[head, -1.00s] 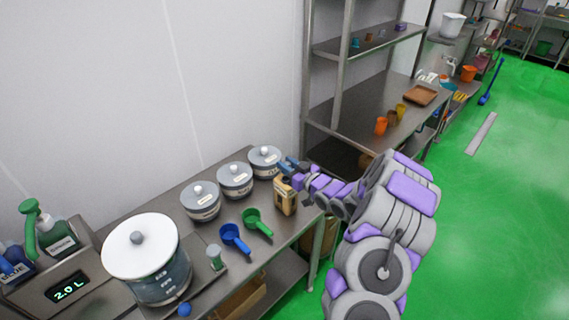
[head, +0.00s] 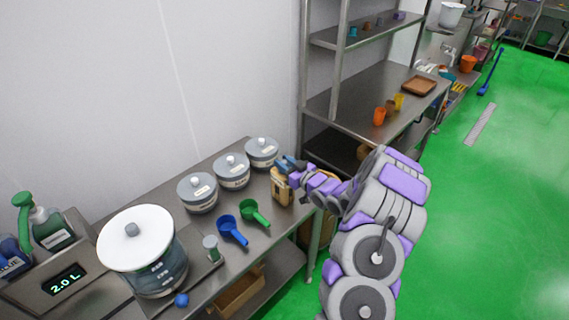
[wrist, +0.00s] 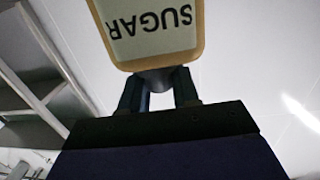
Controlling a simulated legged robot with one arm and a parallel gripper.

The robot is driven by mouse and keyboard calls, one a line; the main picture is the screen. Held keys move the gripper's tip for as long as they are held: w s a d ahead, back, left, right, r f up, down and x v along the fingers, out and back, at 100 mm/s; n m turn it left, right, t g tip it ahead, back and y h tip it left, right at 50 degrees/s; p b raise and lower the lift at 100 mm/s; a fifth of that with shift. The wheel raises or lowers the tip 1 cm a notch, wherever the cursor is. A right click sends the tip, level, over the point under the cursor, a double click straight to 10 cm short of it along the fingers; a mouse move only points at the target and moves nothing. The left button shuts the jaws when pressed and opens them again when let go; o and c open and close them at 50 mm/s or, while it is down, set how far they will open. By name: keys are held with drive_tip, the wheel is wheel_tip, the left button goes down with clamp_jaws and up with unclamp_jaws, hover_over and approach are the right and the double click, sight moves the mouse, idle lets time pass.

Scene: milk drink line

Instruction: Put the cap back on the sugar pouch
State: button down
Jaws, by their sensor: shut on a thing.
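The sugar pouch (head: 281,190) is tan with a pale label and stands upright at the right end of the steel table. In the wrist view the pouch (wrist: 150,30) shows upside down, with "SUGAR" on its label. A grey cap (wrist: 157,80) sits at the pouch's top, in line with its body. My gripper (wrist: 158,88) is shut on the cap, one dark finger on each side. In the head view my gripper (head: 287,165) is at the top of the pouch. The thread and the seat under the cap are hidden.
Several lidded grey pots (head: 232,171) stand behind and left of the pouch. A green scoop (head: 254,212) and a blue scoop (head: 231,231) lie in front. A large white-lidded container (head: 140,250) stands at left. A steel shelf rack (head: 345,105) rises behind my arm.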

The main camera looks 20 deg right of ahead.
drive_tip(key=shift+a+r, duration=0.15)
drive_tip(key=shift+a, duration=0.55)
drive_tip(key=shift+s, duration=0.1)
drive_tip(key=shift+d, duration=0.4)
drive_tip(key=shift+f+p, duration=0.2)
drive_tip(key=shift+p, duration=0.25)
idle(1.3)
drive_tip(key=c, duration=0.8)
unclamp_jaws()
drive_tip(key=shift+o, duration=0.5)
drive_tip(key=o, duration=0.4)
drive_tip(key=shift+o, duration=0.2)
